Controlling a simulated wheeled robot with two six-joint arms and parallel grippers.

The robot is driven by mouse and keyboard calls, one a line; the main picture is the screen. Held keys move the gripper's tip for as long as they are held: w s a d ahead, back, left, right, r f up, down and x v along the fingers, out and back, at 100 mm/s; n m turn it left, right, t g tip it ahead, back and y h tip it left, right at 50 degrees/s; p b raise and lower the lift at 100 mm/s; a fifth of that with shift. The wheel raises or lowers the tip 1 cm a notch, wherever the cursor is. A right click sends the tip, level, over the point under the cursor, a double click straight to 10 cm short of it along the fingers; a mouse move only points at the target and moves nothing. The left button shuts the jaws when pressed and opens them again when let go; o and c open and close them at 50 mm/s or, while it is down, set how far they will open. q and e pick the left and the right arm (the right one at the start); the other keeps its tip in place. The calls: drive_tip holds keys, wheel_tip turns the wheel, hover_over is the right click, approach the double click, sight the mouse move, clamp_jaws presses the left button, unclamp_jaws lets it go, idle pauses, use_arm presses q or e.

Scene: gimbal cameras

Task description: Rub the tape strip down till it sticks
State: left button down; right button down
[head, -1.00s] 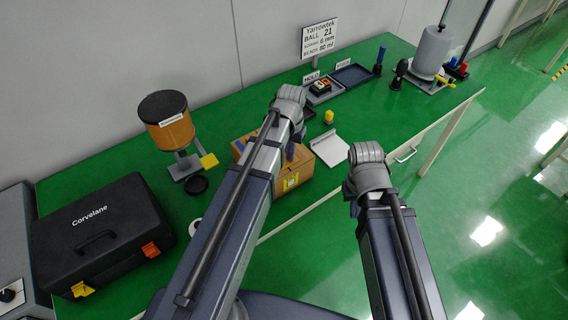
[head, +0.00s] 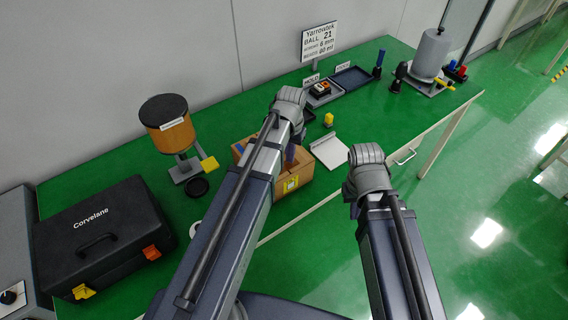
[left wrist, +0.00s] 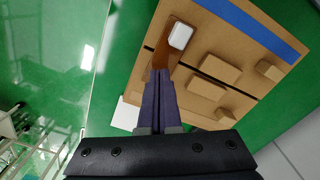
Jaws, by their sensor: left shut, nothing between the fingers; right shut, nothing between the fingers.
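A cardboard carton (head: 291,186) stands near the table's front edge, partly hidden behind my left arm. In the left wrist view, the carton top (left wrist: 228,50) has a dark seam, several raised cardboard blocks and a blue strip (left wrist: 252,27) along one edge. A brown tape strip (left wrist: 163,52) crosses the seam, with a white rounded piece (left wrist: 180,36) at its far end. My left gripper (left wrist: 160,74) is shut and empty, its purple-grey fingertips over the strip's near end. I cannot tell whether they touch it. My right gripper is hidden; only its arm and wrist show in the head view.
A black case (head: 100,235) and an amber-drum hopper (head: 170,125) stand left on the green table (head: 240,95). A white pad (head: 331,151) and yellow item (head: 329,119) lie near the carton. Trays (head: 354,78) and a grey machine (head: 430,55) are farther right.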

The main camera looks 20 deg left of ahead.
use_arm(q)
wheel_tip(320, 180, up, 7)
drive_tip(key=p, duration=0.6)
drive_tip(key=shift+f, duration=0.1)
drive_tip(key=s+d+f+m+y+b, duration=0.1)
drive_tip(key=s+d+f+m+b, duration=0.1)
drive_tip(key=s+d, duration=0.8)
drive_tip(key=s, duration=0.4)
drive_tip(key=shift+s+d+f+b, duration=0.2)
drive_tip(key=shift+d+f+b, duration=0.05)
drive_tip(key=shift+f+b, duration=0.1)
idle(0.9)
